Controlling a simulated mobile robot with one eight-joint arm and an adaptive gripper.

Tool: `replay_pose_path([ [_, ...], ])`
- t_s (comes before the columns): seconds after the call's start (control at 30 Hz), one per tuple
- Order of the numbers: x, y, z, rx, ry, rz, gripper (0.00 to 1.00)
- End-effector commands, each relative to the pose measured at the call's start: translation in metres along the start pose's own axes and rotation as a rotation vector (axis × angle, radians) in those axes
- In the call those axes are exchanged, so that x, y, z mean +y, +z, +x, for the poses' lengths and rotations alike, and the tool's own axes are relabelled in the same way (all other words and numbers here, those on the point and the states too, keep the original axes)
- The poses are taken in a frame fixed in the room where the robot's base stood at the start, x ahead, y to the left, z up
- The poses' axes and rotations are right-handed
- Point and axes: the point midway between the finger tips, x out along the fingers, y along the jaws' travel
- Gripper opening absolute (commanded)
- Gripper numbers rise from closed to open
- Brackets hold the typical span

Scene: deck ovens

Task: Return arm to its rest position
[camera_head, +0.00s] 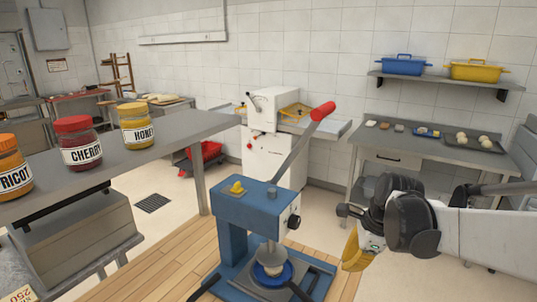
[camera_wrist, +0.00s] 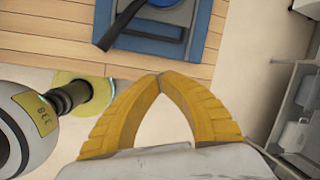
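My gripper (camera_head: 350,262) hangs at the right of the head view, at the end of my white and black arm. In the wrist view its two curved yellow fingers (camera_wrist: 160,74) meet at the tips, with nothing visible between them. The gripper is right of the blue press (camera_head: 250,215) and apart from it. My arm reaches in from the right edge of the head view. No marker for the rest position shows.
The press, with a raised red-tipped lever (camera_head: 322,111), stands on a wooden top (camera_head: 150,272) and holds a small blue pan (camera_head: 272,273). Jars of apricot, cherry (camera_head: 78,143) and honey stand on the left shelf. A grey table (camera_head: 400,150) with trays is behind my arm.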

Motion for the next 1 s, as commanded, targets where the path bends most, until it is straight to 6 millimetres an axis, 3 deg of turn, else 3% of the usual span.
replay_pose_path([
  [0.2,0.065,0.017,-0.048,0.107,-0.126,-0.680,0.00],
  [0.5,0.140,0.016,-0.067,0.340,-0.214,-1.532,0.00],
  [0.7,0.158,0.013,-0.066,0.431,-0.218,-1.781,0.00],
  [1.0,0.159,0.013,-0.066,0.442,-0.217,-1.810,0.00],
])
